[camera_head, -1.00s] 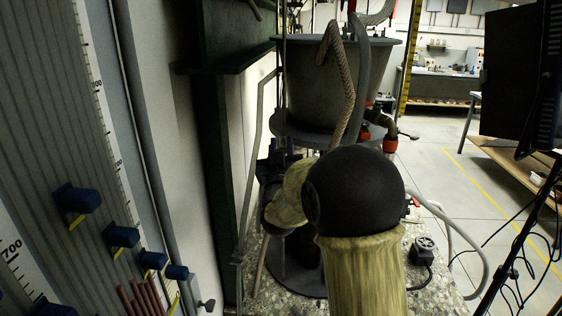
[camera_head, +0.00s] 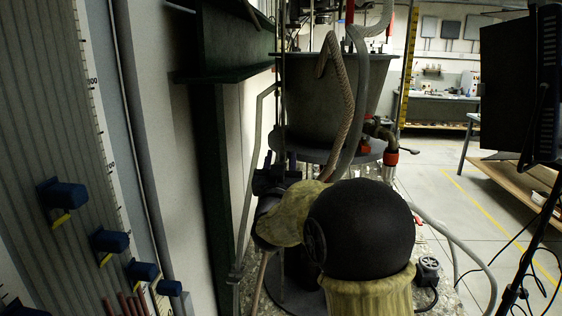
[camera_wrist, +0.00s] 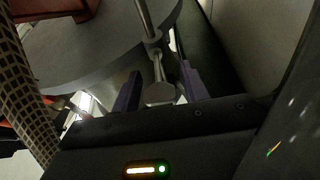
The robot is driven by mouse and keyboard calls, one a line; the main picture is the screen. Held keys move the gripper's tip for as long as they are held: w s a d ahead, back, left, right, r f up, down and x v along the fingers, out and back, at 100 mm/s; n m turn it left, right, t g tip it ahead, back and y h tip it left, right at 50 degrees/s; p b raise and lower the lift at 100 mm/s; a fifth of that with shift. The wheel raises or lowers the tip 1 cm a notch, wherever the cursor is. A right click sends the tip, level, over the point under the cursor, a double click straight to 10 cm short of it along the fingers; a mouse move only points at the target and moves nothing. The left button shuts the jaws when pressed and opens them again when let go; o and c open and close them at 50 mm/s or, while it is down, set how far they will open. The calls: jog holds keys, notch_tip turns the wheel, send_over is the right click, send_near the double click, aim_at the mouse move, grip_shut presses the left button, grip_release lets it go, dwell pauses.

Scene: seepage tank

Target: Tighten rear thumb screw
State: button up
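In the wrist view, my gripper (camera_wrist: 160,70) is open, with one dark purple finger on each side of a metal rod (camera_wrist: 158,66). The rod carries a collar and ends in a round grey knob (camera_wrist: 160,93) low between the fingers, close to the palm. The knob may be the rear thumb screw; I cannot tell for sure. Whether a finger touches it is unclear. In the head view, my gripper (camera_head: 280,156) is small and dark below the grey tank (camera_head: 318,100), and the screw cannot be made out there.
A green steel column (camera_head: 212,170) and scale board (camera_head: 50,110) stand left. A braided hose (camera_head: 346,100) hangs before the tank. A dark monitor (camera_head: 520,85) and cables are at right. A small dark device (camera_head: 428,270) sits on the speckled base. The floor at right is partly free.

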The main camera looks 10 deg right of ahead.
jog(key=shift+o, duration=0.2)
jog(key=b+v, duration=0.4)
jog(key=v, duration=1.3)
jog(key=shift+s+b, duration=0.25)
jog(key=shift+b, duration=0.05)
jog(key=shift+w+f, duration=0.1)
jog(key=shift+f, duration=0.05)
